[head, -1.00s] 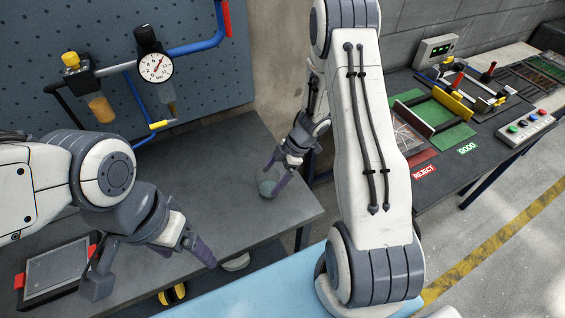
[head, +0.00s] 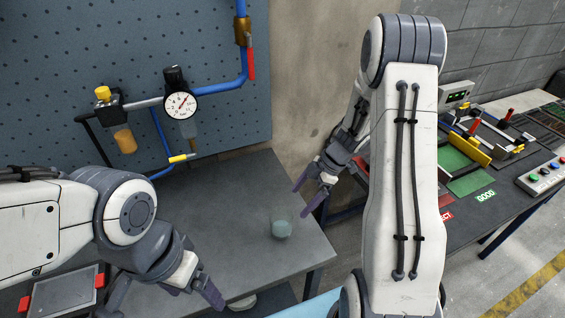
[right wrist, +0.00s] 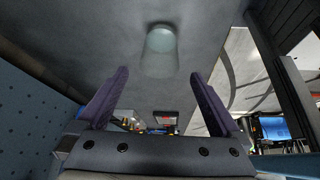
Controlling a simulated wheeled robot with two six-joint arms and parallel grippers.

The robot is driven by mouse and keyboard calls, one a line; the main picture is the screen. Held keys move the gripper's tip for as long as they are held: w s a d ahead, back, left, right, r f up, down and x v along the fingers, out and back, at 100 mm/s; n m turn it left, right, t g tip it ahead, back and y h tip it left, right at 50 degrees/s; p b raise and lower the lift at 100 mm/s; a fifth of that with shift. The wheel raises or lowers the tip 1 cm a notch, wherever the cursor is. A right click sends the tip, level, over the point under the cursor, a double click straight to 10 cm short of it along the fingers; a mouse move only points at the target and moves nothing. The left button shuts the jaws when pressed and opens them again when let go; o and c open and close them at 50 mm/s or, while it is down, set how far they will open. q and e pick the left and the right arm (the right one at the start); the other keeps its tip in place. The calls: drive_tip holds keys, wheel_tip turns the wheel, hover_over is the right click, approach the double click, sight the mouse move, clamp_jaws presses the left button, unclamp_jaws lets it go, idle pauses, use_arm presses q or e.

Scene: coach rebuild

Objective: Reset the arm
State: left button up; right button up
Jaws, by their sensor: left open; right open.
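My right gripper (head: 308,194) is open and empty, off the right end of the grey bench (head: 225,215) in the head view. A small pale-green translucent cup-like object (head: 281,229) stands on the bench near its right edge, apart from the right gripper. In the right wrist view the same object (right wrist: 160,48) lies beyond the two open purple fingers (right wrist: 158,105), with nothing between them. My left gripper (head: 165,292) is open at the lower left, over the front of the bench. Part of its near finger is cut off by the frame's lower edge.
A blue pegboard with a pressure gauge (head: 181,105) and blue pipes stands behind the bench. A dark tray with red clips (head: 62,291) lies at lower left. A second table at right holds a green fixture (head: 468,182), REJECT and GOOD labels, and a button box (head: 545,178).

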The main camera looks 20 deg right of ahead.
sight(282, 215)
drive_tip(key=x, duration=1.2)
drive_tip(key=shift+s+d, duration=0.1)
wheel_tip(282, 215, up, 3)
drive_tip(key=shift+f, duration=0.15)
drive_tip(key=shift+r, duration=0.45)
